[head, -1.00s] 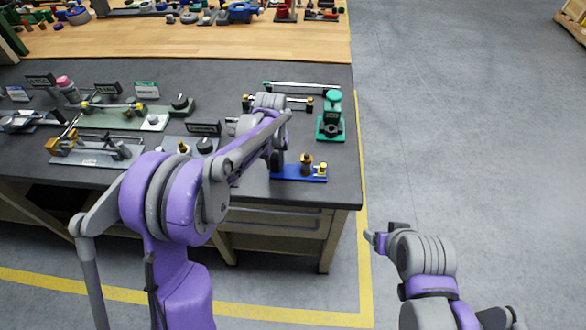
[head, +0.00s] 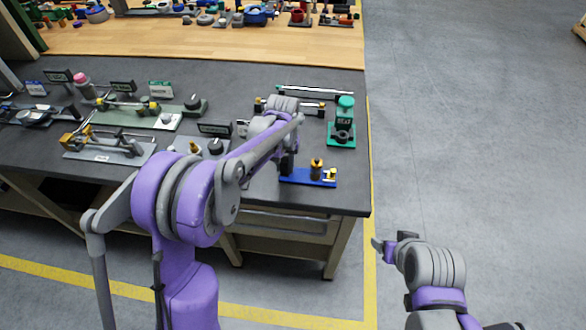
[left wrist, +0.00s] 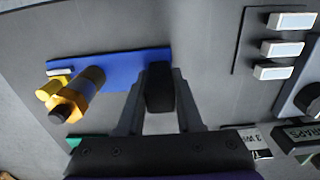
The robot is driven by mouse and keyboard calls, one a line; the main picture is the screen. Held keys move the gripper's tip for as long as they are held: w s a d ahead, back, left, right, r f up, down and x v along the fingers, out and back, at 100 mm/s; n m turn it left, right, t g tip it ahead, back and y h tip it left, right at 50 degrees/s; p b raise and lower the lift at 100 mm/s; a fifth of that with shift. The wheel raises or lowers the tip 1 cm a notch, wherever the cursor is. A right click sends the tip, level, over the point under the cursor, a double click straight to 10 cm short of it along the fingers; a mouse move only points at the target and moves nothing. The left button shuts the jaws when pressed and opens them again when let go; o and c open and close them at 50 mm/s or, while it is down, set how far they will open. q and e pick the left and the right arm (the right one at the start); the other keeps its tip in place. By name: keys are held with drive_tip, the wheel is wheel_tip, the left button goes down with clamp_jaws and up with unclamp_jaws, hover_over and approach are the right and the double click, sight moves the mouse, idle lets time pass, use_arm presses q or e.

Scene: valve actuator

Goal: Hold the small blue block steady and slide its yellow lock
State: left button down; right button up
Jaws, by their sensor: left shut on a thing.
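The small blue block (head: 300,178) is a flat blue base near the right front of the dark bench. It carries an orange-and-black post (head: 316,169) and, at its right end, a small yellow lock (head: 330,175). In the left wrist view the blue block (left wrist: 115,62) shows with the yellow lock (left wrist: 48,88) at its left end. My left gripper (left wrist: 160,90) is shut on an upright black part (left wrist: 160,85) at the other end of the block. In the head view my left gripper (head: 287,164) is partly hidden by its wrist. My right gripper (head: 384,247) is off the bench's right side.
A green fixture (head: 343,125) stands behind the block, with a long bar fixture (head: 315,92) further back. Other fixtures and label stands fill the bench to the left. The bench's front edge is close to the block. The floor at the right is clear.

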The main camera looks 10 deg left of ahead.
use_arm(q)
wheel_tip(320, 180, up, 8)
drive_tip(key=shift+r, duration=0.2)
wheel_tip(320, 180, down, 6)
drive_tip(key=shift+r, duration=0.15)
drive_tip(key=shift+f, duration=1.1)
drive_tip(key=shift+f, duration=0.5)
idle(0.5)
